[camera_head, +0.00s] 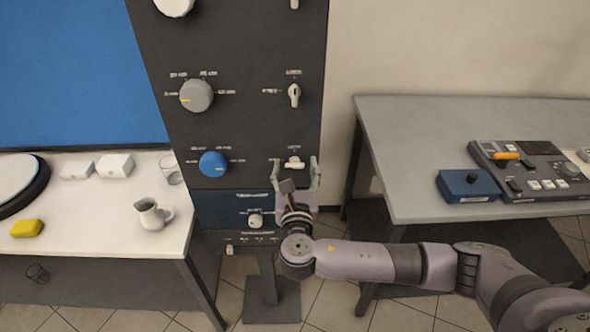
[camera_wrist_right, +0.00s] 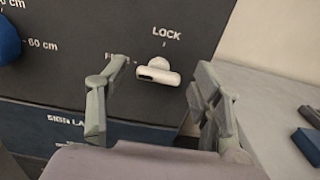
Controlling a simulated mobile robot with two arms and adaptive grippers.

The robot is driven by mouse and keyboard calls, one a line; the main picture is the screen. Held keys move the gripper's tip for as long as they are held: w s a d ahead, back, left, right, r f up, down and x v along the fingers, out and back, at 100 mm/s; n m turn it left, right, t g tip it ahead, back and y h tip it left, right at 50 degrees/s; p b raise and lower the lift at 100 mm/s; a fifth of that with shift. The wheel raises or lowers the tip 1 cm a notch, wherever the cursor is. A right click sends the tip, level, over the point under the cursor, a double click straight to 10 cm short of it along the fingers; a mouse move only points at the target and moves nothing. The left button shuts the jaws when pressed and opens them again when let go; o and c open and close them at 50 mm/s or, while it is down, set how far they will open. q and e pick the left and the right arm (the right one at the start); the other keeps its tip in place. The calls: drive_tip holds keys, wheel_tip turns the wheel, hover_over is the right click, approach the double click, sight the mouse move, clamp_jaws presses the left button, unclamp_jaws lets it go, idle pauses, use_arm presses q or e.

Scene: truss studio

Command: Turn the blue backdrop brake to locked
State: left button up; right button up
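The brake lever beside the blue knob is a small white handle (camera_head: 293,163) low on the dark panel. It also shows in the right wrist view (camera_wrist_right: 158,75), lying roughly horizontal, its end with a dark mark toward the left-hand label. That label is partly hidden by a finger and seems to read FREE; LOCK stands above the handle. My right gripper (camera_head: 296,172) is open in front of the panel. In the wrist view its fingers (camera_wrist_right: 160,75) stand on either side of the handle, apart from it. My left gripper is not in view.
The blue knob (camera_head: 213,164) is left of the lever; a grey knob (camera_head: 196,96) and an upright white lever (camera_head: 294,95) are above. A white table (camera_head: 100,215) with a jug (camera_head: 152,215) stands left. A grey table (camera_head: 420,150) with a control console (camera_head: 535,170) stands right.

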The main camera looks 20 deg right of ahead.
drive_tip(key=c, duration=1.1)
drive_tip(key=shift+m, duration=0.3)
drive_tip(key=m+b, duration=0.1)
drive_tip(key=m, duration=0.2)
drive_tip(key=shift+f, duration=0.2)
drive_tip(key=m+b, duration=0.2)
drive_tip(key=m, duration=0.3)
drive_tip(key=shift+s+d, duration=0.1)
drive_tip(key=shift+d, duration=0.05)
drive_tip(key=shift+f+m+b, duration=0.1)
drive_tip(key=shift+m+b, duration=1.95)
drive_tip(key=shift+m, duration=2.55)
drive_tip(key=o, duration=1.2)
